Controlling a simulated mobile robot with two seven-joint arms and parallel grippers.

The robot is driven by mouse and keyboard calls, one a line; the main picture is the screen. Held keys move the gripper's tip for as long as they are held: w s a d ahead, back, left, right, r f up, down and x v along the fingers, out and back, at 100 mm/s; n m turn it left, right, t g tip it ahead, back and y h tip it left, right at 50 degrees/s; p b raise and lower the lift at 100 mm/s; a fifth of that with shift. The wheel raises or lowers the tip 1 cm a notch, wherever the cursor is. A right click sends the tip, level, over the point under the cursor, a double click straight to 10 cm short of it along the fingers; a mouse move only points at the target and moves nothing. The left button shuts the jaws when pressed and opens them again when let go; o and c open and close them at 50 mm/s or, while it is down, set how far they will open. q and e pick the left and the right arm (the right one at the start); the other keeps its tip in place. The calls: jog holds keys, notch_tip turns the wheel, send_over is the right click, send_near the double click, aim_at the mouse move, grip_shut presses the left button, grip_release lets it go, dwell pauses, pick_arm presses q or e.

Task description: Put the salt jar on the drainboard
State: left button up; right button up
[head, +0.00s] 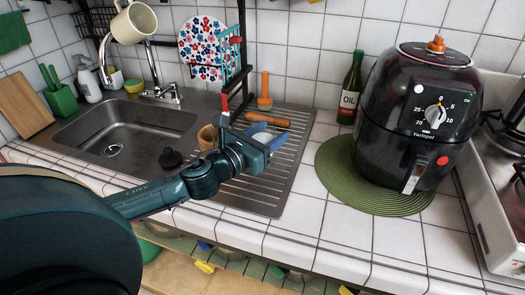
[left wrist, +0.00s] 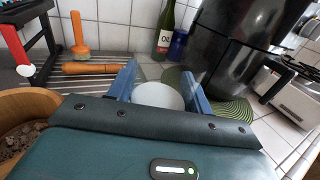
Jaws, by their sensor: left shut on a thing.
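My left gripper (head: 268,141) is over the ribbed metal drainboard (head: 278,182) to the right of the sink. In the left wrist view its two blue fingers (left wrist: 166,88) are shut on a white round thing (left wrist: 158,96), which appears to be the salt jar. Only its pale top shows clearly; its lower part is hidden behind the gripper. I cannot tell whether its base touches the drainboard. My right gripper is not in view.
A wooden rolling pin (head: 267,119), an orange-handled tool (head: 264,92) and a wooden pot (head: 207,137) stand or lie around the drainboard. An oil bottle (head: 351,88) and a black air fryer (head: 418,115) on a green mat (head: 335,178) are to the right. The drainboard's front is clear.

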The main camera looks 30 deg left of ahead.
pick_arm(q)
notch_tip(320, 180, down, 4)
jog(key=shift+a+r+b, duration=0.1)
jog(key=shift+r+b, duration=0.1)
jog(key=shift+b, duration=0.1)
jog(key=shift+f, duration=0.3)
notch_tip(320, 180, down, 4)
jog(key=shift+r+b, duration=0.25)
jog(key=shift+b, duration=0.3)
jog(key=shift+f, duration=0.6)
jog(key=o, duration=1.1)
jog(key=shift+r, duration=0.1)
jog(key=shift+c, duration=0.2)
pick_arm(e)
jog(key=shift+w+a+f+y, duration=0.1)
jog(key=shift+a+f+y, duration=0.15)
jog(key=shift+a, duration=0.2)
